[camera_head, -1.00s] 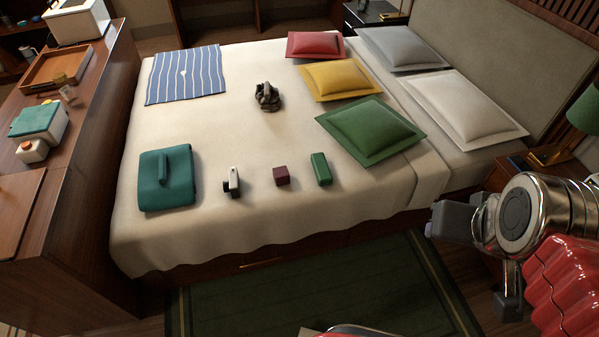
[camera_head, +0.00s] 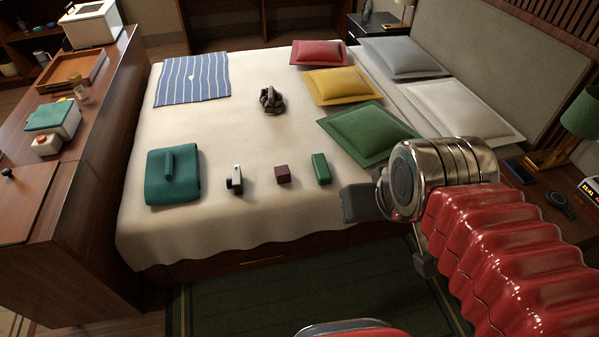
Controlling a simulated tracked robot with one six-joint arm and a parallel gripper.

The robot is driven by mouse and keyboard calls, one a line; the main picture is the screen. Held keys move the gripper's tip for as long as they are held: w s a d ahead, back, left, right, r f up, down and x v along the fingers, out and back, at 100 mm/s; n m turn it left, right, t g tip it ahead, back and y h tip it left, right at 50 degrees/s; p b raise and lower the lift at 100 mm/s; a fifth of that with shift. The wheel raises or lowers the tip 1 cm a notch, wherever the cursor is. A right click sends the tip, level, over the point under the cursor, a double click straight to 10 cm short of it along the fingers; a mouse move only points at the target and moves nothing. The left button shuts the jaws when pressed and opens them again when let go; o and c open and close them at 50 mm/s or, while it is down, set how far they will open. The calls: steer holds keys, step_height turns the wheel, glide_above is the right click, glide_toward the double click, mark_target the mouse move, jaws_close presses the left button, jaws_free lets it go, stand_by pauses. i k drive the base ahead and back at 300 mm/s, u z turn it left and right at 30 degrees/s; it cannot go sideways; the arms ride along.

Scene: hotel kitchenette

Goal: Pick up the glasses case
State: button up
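A small green oblong case (camera_head: 321,168), which looks like the glasses case, lies on the near part of the bed's cream cover. It is at the right end of a row of small objects. My gripper (camera_head: 393,236) is to the right of the case and nearer to me, by the bed's near edge. Its two dark grey fingers are spread well apart and I see nothing between them. The gripper is apart from the case, and the whole top of the case shows.
A dark red block (camera_head: 283,173), a white-and-black gadget (camera_head: 235,179) and a folded teal cloth (camera_head: 172,190) lie left of the case. A green cushion (camera_head: 364,133) lies behind it. A nightstand (camera_head: 519,197) is at right, a wooden counter (camera_head: 100,120) at left.

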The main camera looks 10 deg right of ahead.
mark_target(323, 175)
steer(key=u, duration=0.75)
steer(key=i, duration=1)
steer(key=u, duration=0.1)
